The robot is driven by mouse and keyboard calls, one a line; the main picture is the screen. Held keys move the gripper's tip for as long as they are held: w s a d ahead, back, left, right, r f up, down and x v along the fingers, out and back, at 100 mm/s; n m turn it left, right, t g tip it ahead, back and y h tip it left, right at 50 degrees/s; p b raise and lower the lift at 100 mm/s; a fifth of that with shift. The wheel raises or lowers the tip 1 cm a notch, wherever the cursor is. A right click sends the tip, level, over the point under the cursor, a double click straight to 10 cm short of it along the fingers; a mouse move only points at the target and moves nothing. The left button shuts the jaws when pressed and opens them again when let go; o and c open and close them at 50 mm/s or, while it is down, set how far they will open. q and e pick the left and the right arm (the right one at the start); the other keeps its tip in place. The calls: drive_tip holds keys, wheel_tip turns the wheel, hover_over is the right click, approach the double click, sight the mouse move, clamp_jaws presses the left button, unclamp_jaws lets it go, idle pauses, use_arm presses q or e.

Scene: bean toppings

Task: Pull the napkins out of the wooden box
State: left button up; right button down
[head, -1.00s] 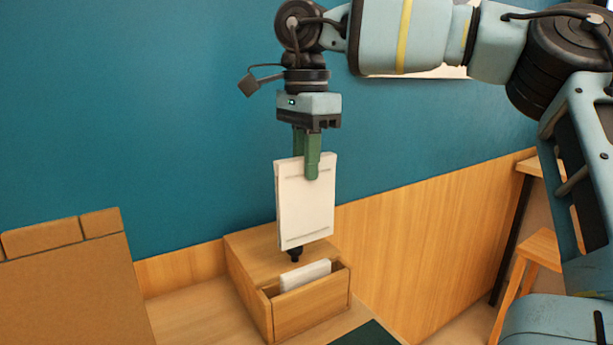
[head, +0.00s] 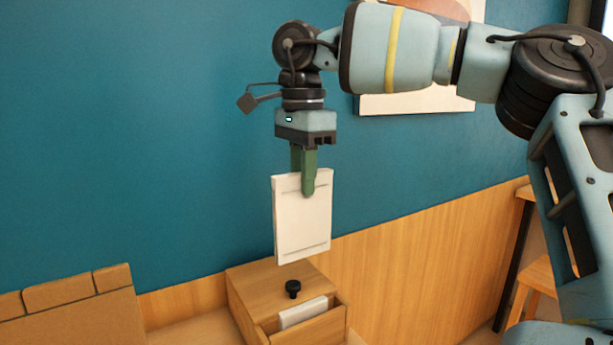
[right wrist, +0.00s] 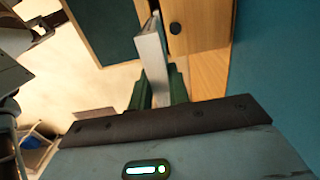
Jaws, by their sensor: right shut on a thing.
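My right gripper (head: 306,186) is shut on a flat white napkin stack (head: 302,222) and holds it upright in the air above the wooden box. In the right wrist view the napkin stack (right wrist: 153,60) stands edge-on between the green fingers (right wrist: 157,90). The wooden box (head: 268,286) stands against the wall, with a black knob (head: 293,289) on its top and an open compartment at the front. Another white napkin piece (head: 303,312) lies in that compartment. My left gripper is not in view.
A brown cardboard-like box (head: 75,308) stands at the lower left. A blue wall (head: 150,130) with wood panelling (head: 420,255) rises behind. A wooden stool (head: 535,285) is at the right. The air left of the held napkins is clear.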

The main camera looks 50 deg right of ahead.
drive_tip(key=shift+r+p, duration=1.3)
drive_tip(key=shift+r, duration=0.9)
drive_tip(key=shift+r+p, duration=0.6)
drive_tip(key=shift+r, duration=0.5)
drive_tip(key=shift+r+p, duration=0.4)
drive_tip(key=shift+r, duration=0.45)
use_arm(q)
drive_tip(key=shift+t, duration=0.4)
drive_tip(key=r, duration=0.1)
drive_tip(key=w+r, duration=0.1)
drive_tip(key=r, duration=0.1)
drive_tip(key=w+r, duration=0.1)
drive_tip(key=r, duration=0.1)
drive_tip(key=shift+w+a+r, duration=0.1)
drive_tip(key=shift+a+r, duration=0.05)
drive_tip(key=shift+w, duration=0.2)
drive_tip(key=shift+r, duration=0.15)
use_arm(e)
drive_tip(key=shift+s+f, duration=0.1)
